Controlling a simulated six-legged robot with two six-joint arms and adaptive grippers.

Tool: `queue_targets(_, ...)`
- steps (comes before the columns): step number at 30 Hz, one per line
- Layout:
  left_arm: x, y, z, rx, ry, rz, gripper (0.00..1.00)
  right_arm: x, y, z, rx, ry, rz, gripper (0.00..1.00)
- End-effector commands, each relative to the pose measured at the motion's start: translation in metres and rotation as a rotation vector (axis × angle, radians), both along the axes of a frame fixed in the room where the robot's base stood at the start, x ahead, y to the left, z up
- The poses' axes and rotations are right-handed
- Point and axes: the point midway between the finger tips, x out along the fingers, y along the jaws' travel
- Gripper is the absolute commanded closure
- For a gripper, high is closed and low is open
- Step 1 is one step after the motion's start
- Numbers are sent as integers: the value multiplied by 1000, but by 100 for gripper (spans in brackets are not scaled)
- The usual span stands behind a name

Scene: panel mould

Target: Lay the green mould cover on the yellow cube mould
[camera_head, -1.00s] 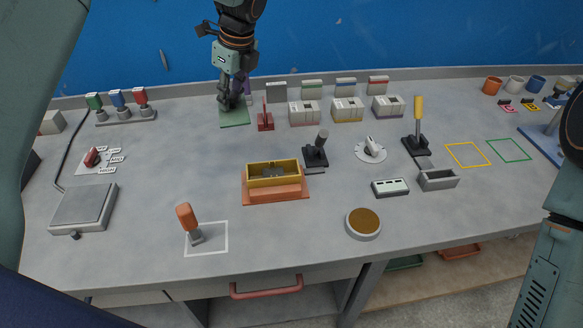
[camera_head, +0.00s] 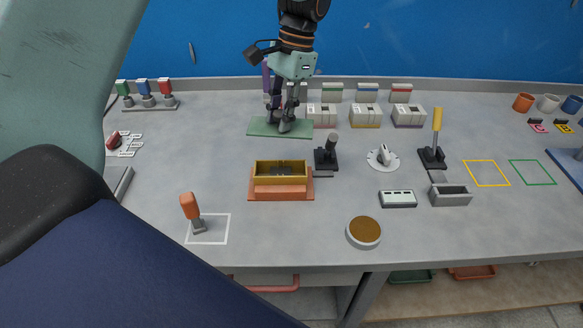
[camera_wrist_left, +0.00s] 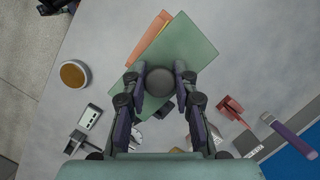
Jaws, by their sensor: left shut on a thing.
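The green mould cover (camera_head: 262,127) is a flat plate with a round dark knob (camera_wrist_left: 159,82) on top. My left gripper (camera_head: 287,120) is shut on the knob and holds the cover, which appears raised above the table behind the yellow cube mould. The yellow cube mould (camera_head: 281,178) is an open-topped box with dark parts inside, sitting on an orange base (camera_head: 281,192). My right gripper is out of view.
A dark joystick-like lever (camera_head: 327,155) stands just right of the mould. White-grey boxes (camera_head: 365,116) line the back. An orange-handled tool (camera_head: 190,208) and a round brown-topped dish (camera_head: 364,231) stand in front, with bare table between them.

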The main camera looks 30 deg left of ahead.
Motion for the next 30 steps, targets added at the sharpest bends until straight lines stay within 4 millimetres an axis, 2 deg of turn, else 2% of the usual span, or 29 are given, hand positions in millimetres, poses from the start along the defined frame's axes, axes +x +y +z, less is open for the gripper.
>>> queue_targets(5,-4,3,-1,0,0,110,100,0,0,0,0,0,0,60)
queue_targets(15,-3,1,-55,0,1,119,100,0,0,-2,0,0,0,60)
queue_targets(20,-2,0,-64,1,0,117,100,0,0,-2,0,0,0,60)
queue_targets(27,-2,-2,-95,1,1,115,100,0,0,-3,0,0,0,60)
queue_targets(30,-2,-2,-100,1,0,115,100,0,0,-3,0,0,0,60)
